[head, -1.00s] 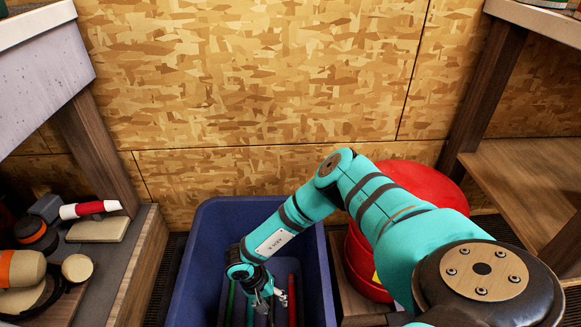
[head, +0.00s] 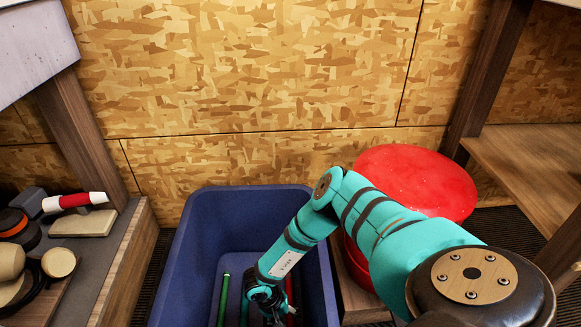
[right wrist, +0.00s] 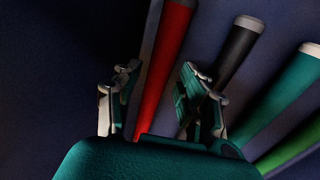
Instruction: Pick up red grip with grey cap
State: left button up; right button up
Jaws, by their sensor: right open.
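In the head view a small part of the red grip (head: 291,319) shows beside my right gripper (head: 274,311). In the right wrist view my right gripper (right wrist: 155,82) is open, with its fingers on either side of the red grip and not closed on it. My left gripper is not in view.
A black grip (right wrist: 234,57) with a pale cap, a teal grip (right wrist: 272,98) and a green grip (right wrist: 290,150) lie right of the red one. The blue bin's (head: 205,225) walls surround them. A red round container (head: 415,180) stands right of the bin.

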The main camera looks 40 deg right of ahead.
aim_at(290, 323)
jog(key=b+x, duration=0.1)
jog(key=x, duration=0.1)
jog(key=shift+f, duration=0.3)
jog(key=shift+s+d+f, duration=0.1)
jog(key=shift+d, duration=0.05)
jog(key=shift+s, duration=0.1)
grip_shut()
